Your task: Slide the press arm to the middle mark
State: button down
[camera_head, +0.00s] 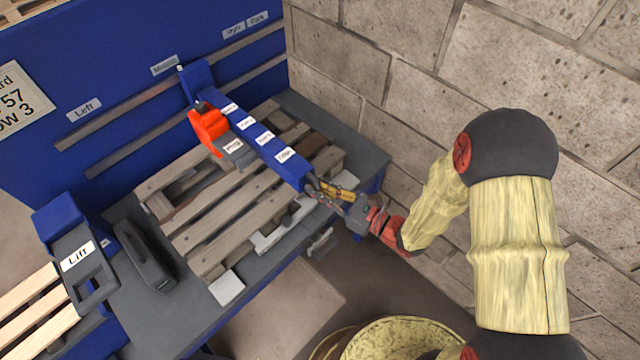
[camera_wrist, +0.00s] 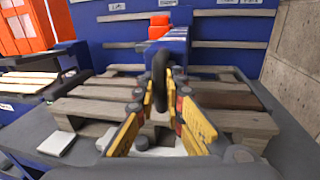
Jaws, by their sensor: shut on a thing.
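The blue press arm (camera_head: 262,140) reaches out from the back panel over a wooden pallet. Its carriage (camera_head: 197,80) sits on the rails just right of the label that appears to read Middle (camera_head: 164,65). An orange press head (camera_head: 208,128) hangs on the arm's left side. My gripper (camera_head: 322,188) is at the arm's near end. In the wrist view, the yellow fingers of my gripper (camera_wrist: 163,95) are closed around a dark upright handle (camera_wrist: 160,72) at that end. The handle is mostly hidden in the head view.
Labels for Left (camera_head: 84,110), Right (camera_head: 233,31) and Park (camera_head: 258,18) are on the blue panel (camera_head: 130,30). The pallet (camera_head: 205,215) lies on a grey table. A blue-and-grey Lift unit (camera_head: 75,255) stands at left. A block wall (camera_head: 400,50) bounds the right.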

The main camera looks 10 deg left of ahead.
jog(key=shift+w+r, duration=0.25)
jog(key=shift+r, duration=0.15)
jog(key=c, duration=2)
grip_release()
jog(key=shift+o, duration=0.5)
jog(key=shift+s+f, duration=0.15)
jog(key=shift+d, duration=0.15)
jog(key=v, duration=1.1)
jog(key=shift+d, duration=0.35)
jog(key=shift+s, duration=0.15)
